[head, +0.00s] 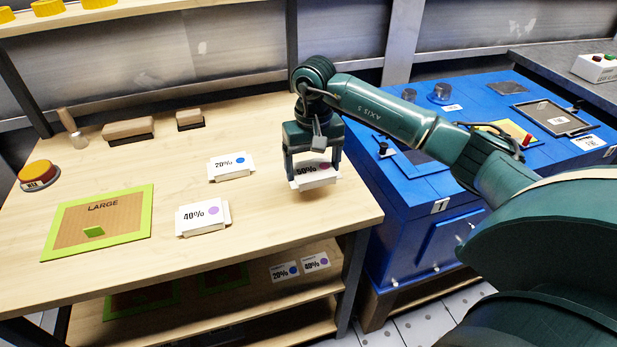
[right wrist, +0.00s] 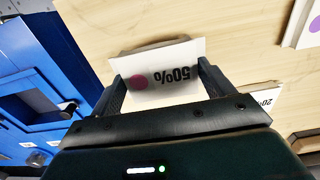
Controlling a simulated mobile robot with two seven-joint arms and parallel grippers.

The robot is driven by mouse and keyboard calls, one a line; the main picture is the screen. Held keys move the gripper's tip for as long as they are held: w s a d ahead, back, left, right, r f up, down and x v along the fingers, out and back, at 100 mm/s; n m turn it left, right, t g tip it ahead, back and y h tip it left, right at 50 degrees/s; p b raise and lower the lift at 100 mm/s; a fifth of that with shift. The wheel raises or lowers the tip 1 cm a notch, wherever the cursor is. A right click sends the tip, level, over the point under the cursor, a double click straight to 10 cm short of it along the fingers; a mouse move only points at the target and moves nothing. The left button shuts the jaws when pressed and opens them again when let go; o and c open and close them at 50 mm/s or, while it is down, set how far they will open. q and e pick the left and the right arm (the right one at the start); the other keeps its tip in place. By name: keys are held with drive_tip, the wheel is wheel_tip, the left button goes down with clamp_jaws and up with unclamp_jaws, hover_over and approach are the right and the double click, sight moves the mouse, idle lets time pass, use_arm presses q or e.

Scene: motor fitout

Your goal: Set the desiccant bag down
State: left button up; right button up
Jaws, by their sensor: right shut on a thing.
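My left gripper is not in view.
A 20% packet (head: 228,167) and a 40% packet (head: 200,217) lie left of the held bag. A green-edged LARGE mat (head: 70,215) lies further left. A blue machine (head: 410,221) stands right of the bench. Bare bench surrounds the packets.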

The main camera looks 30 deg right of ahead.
sight(313, 169)
drive_tip(key=shift+f, duration=2.05)
drive_tip(key=shift+f, duration=0.1)
drive_tip(key=o, duration=1)
wheel_tip(313, 169, up, 12)
drive_tip(key=shift+r, duration=0.15)
